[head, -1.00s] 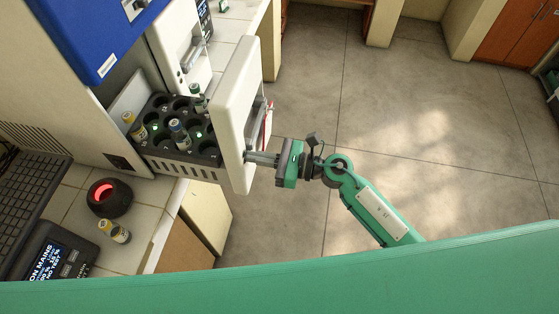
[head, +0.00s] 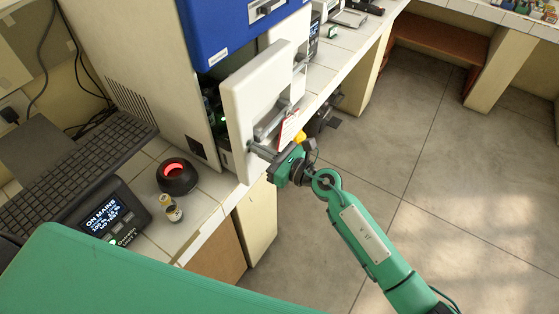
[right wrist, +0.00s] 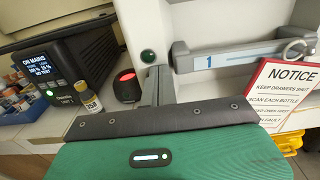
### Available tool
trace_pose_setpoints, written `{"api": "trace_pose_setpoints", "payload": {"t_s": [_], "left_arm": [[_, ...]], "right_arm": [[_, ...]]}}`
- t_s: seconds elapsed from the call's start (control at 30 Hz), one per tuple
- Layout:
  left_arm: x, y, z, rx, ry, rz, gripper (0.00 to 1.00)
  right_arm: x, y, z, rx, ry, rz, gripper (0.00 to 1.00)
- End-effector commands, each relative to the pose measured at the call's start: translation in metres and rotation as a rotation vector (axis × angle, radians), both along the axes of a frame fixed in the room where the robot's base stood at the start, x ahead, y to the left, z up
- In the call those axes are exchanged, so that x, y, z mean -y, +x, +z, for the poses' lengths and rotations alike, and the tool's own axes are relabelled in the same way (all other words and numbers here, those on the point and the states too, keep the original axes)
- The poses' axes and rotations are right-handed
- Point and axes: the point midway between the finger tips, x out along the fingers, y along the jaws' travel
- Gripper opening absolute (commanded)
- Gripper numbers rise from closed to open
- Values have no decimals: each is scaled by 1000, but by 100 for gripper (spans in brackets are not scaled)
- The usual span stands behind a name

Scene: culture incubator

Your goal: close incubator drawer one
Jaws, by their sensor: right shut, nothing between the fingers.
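Drawer one is the incubator drawer with a white front panel (head: 255,90) and a grey bar handle (head: 277,120). Its front stands a short way out from the incubator body (head: 150,60), with a dark gap behind it where a little of the rack shows. In the right wrist view the handle (right wrist: 235,52) carries a blue "1". My right gripper (head: 254,148) is shut and empty, its fingertips at the lower part of the front, below the handle. The fingers (right wrist: 157,84) also show in the right wrist view; contact is hard to judge. My left gripper is out of view.
A black round device with a red glow (head: 177,176), a small vial (head: 171,208), a display unit (head: 110,220) and a keyboard (head: 75,185) are on the tiled bench. The floor at right is clear.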

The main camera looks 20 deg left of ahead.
Motion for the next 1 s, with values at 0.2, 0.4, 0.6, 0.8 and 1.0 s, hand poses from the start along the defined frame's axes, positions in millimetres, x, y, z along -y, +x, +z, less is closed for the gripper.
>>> {"api": "trace_pose_setpoints", "payload": {"t_s": [0.2, 0.4, 0.6, 0.8, 1.0], "left_arm": [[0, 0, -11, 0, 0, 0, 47], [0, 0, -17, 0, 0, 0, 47], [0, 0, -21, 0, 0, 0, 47], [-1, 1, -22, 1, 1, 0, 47], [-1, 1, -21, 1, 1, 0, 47]], "right_arm": [[-38, 12, -1, 1, 1, 1, 0], [-62, 20, -1, 1, 0, 1, 0], [-76, 25, -1, 0, 0, -1, 0], [-83, 27, 0, 0, 1, -1, 0], [-84, 27, 2, 1, 3, -1, 0]]}}
